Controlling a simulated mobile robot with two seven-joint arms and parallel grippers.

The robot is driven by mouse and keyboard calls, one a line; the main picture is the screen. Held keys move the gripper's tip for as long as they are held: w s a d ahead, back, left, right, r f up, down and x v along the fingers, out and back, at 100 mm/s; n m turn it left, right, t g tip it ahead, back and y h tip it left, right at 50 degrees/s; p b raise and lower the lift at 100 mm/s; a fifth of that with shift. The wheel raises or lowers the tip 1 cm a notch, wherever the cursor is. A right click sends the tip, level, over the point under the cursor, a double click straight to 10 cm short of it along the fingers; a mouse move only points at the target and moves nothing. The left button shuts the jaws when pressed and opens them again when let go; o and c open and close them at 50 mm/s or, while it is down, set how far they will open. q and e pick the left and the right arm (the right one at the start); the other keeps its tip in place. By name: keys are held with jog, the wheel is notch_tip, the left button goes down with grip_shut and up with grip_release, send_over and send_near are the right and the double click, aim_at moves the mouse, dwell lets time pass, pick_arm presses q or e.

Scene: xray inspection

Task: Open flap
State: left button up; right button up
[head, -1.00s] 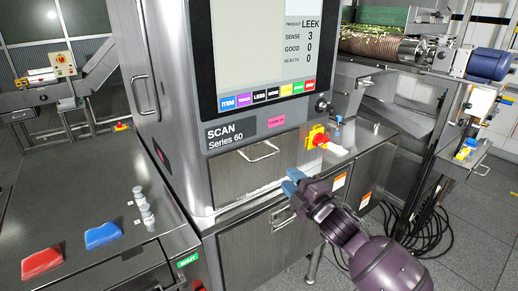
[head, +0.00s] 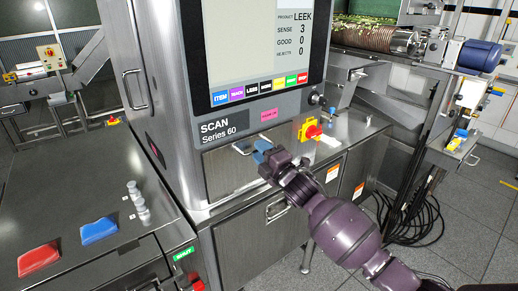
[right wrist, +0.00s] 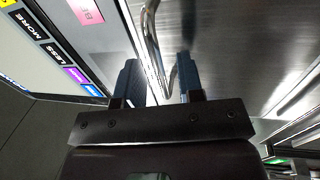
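The flap (head: 228,174) is a metal panel on the front of the scanner, below the "SCAN Series 60" label, and looks closed. Its bar handle (head: 241,149) sticks out near the top and is partly hidden by my gripper. My right gripper (head: 262,150) is at the handle's right part. In the right wrist view the two blue fingers (right wrist: 158,80) are apart, with the handle (right wrist: 152,45) running between them. A gap shows beside the bar, so the fingers are not closed on it. My left gripper is not in view.
A red and yellow stop button (head: 311,131) sits right of the flap. The scanner's screen (head: 265,50) is above. A metal counter (head: 60,200) with a red and a blue pad stands at the left. Loose black cables (head: 405,220) lie on the floor at the right.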

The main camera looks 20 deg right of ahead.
jog(key=shift+w+a+r, duration=0.1)
jog(key=shift+w+a, duration=0.1)
jog(key=shift+w, duration=0.35)
grip_shut()
